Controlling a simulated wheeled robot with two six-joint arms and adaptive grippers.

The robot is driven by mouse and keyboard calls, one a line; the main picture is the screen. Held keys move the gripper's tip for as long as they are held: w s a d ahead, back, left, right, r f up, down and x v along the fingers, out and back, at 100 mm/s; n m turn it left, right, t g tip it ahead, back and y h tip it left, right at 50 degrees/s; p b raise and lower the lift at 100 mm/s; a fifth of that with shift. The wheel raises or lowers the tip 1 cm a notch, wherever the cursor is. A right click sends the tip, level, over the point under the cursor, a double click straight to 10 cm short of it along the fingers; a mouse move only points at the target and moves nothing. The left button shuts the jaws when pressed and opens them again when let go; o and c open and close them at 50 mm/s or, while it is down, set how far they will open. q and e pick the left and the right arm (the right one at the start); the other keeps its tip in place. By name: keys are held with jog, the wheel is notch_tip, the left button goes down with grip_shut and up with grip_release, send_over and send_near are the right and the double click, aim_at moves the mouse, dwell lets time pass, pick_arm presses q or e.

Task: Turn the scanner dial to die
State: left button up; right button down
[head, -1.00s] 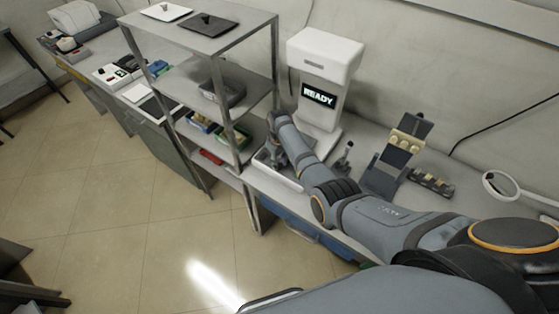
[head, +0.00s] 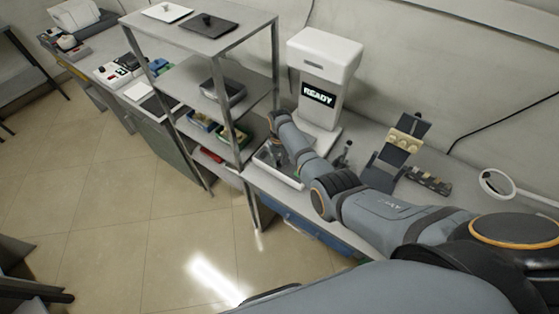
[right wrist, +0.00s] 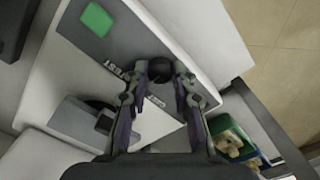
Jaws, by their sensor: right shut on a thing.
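The scanner (head: 320,85) is a white upright unit whose dark screen reads READY. In the right wrist view, its dial (right wrist: 160,67) is a round black knob on a grey panel (right wrist: 125,50) with a green square. My right gripper (right wrist: 160,78) is shut on the dial, one finger on each side. In the head view the right gripper (head: 276,153) is at the scanner's low front, and the dial is hidden. My left gripper is out of view.
A metal shelf rack (head: 232,120) stands close left of the right gripper, with trays and bins on it. Right of the scanner are a small lever (head: 345,150), a dark stand with tan pieces (head: 402,142) and a white ring (head: 497,183).

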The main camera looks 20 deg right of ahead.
aim_at(279, 163)
jog(key=c, duration=1.1)
grip_release()
jog(key=shift+r, duration=0.1)
notch_tip(279, 163, up, 12)
jog(key=shift+f, duration=0.1)
